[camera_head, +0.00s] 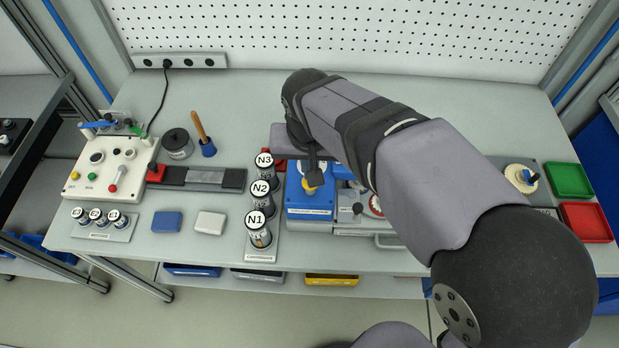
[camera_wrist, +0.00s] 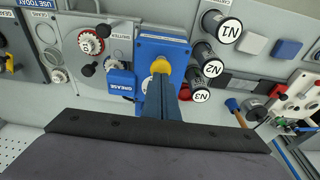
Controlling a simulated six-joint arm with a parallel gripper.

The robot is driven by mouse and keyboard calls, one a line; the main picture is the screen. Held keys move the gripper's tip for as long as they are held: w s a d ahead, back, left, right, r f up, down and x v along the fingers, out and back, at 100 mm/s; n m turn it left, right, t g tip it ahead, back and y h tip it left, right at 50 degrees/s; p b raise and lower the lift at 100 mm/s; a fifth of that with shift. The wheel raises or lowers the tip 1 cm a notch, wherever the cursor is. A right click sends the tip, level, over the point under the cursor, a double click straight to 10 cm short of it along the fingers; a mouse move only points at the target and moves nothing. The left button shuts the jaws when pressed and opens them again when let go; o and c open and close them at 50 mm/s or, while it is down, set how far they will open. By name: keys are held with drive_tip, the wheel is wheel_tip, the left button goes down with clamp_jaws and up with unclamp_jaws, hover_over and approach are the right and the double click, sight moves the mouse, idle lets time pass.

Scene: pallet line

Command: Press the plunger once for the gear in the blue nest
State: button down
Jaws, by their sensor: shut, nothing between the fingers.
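A blue lubricator block (camera_head: 309,213) stands at mid-bench with a yellow plunger knob (camera_head: 308,188) on it. In the wrist view the block (camera_wrist: 163,45) and the yellow knob (camera_wrist: 160,65) lie straight beyond my fingers. My gripper (camera_head: 314,176) is shut and empty, with its tips over the yellow knob. I cannot tell whether they touch it. A blue box marked GREASE (camera_wrist: 121,82) sits beside the block. A pale round part (camera_wrist: 146,84) shows partly behind my fingers. The blue nest and its gear are not clearly visible.
Bottles N1 (camera_head: 256,232), N2 (camera_head: 261,196) and N3 (camera_head: 264,165) stand close left of the block. A red-and-white dial (camera_wrist: 90,42) is on the grey fixture. A control box (camera_head: 110,168) stands far left; green (camera_head: 569,180) and red (camera_head: 586,222) trays lie right.

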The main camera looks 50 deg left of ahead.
drive_tip(key=shift+f, duration=0.3)
drive_tip(key=shift+f+b, duration=1.15)
drive_tip(key=shift+f, duration=0.35)
drive_tip(key=shift+r, duration=0.15)
drive_tip(key=shift+r+p, duration=2.85)
drive_tip(key=shift+r, duration=0.3)
